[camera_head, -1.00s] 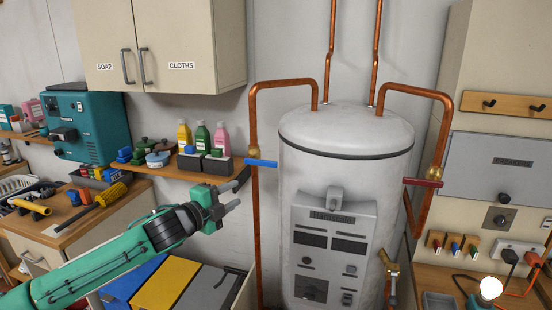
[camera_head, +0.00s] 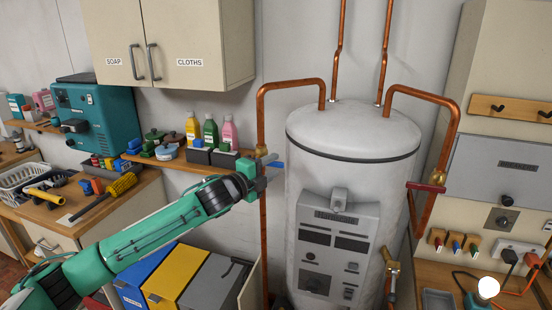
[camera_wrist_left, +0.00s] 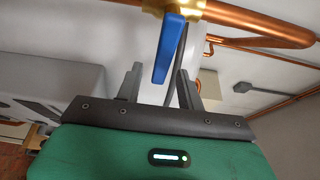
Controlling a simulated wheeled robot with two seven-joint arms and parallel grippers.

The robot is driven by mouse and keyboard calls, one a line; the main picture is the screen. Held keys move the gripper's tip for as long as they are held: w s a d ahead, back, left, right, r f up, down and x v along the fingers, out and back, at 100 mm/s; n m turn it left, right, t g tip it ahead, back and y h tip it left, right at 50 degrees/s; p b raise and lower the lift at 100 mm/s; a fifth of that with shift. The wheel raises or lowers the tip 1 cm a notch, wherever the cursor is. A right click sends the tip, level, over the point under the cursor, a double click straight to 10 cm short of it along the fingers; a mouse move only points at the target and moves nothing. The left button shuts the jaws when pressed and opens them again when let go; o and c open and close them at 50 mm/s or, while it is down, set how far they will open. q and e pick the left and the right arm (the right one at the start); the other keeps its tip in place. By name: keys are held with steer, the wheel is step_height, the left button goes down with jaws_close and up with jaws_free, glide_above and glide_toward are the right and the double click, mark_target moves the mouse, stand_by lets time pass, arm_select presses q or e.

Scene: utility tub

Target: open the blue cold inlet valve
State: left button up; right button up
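The cold inlet valve has a blue lever handle (camera_head: 277,164) on a brass body (camera_head: 262,151), set in the copper pipe left of the white tank. In the left wrist view the blue handle (camera_wrist_left: 169,48) hangs from the brass body (camera_wrist_left: 178,6) and reaches down between the finger tips. My left gripper (camera_head: 266,172) is at the valve and partly covers the handle. In the left wrist view its two fingers (camera_wrist_left: 160,82) stand apart, one on each side of the handle, with gaps visible. My right gripper is not in view.
The white tank (camera_head: 352,165) stands close to the right of my left gripper. A red-handled valve (camera_head: 426,187) sits on the pipe at the tank's right. A shelf with bottles (camera_head: 210,132) is behind my left arm, and a cabinet (camera_head: 180,45) hangs above.

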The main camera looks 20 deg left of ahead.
arm_select(q)
steer(key=shift+p+x, duration=0.35)
steer(key=shift+x, duration=0.9)
jaws_close()
